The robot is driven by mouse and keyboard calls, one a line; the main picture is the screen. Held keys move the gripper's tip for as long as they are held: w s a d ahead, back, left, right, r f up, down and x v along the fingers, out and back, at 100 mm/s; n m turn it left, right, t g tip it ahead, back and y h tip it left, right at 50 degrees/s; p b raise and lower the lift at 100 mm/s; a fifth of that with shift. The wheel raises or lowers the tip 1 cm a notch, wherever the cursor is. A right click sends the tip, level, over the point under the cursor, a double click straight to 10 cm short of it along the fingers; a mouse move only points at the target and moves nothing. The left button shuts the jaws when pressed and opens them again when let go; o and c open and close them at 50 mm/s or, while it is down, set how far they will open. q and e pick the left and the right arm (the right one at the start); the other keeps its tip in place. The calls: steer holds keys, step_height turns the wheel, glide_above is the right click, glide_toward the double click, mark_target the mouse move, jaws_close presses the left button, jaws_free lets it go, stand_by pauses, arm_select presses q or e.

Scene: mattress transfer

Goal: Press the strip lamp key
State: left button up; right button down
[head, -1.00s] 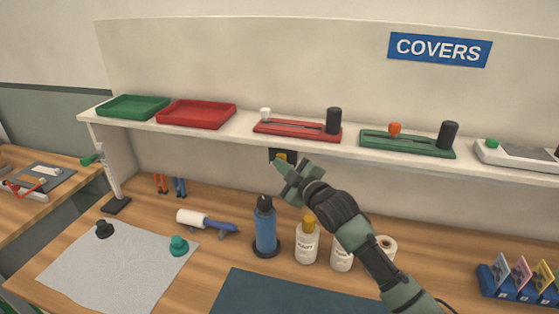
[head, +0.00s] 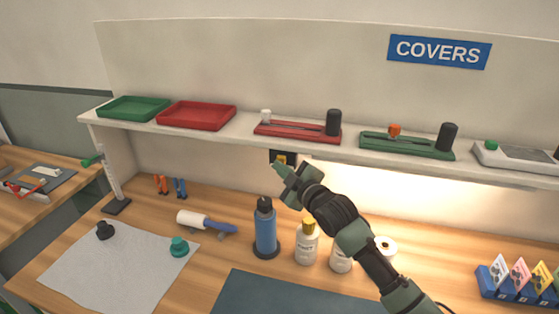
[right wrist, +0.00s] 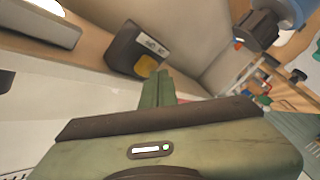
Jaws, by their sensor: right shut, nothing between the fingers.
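A small black switch box (head: 291,157) hangs under the shelf's front edge. Its yellow key (right wrist: 147,66) shows in the right wrist view, below a pale label. My right gripper (head: 277,168) is shut and empty, with its fingertips right at the box. In the right wrist view the closed fingers (right wrist: 157,84) point at the key and are touching or very near it; I cannot tell which. Bright warm light falls on the wall under the shelf to the right of the box, so the strip lamp is lit. My left gripper is not in view.
The shelf (head: 215,135) carries green and red trays and slotted fixtures. Below my right arm stand a blue bottle (head: 265,232), white bottles (head: 307,246) and a tape roll (head: 386,246). A lint roller (head: 205,222) lies left of them.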

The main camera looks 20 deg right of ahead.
steer(key=shift+s, duration=0.1)
steer(key=s+a+p, duration=0.2)
steer(key=s+a, duration=0.1)
steer(key=s, duration=0.2)
steer(key=shift+a+p, duration=0.25)
steer(key=shift+p, duration=0.05)
steer(key=shift+f, duration=0.1)
stand_by(0.6)
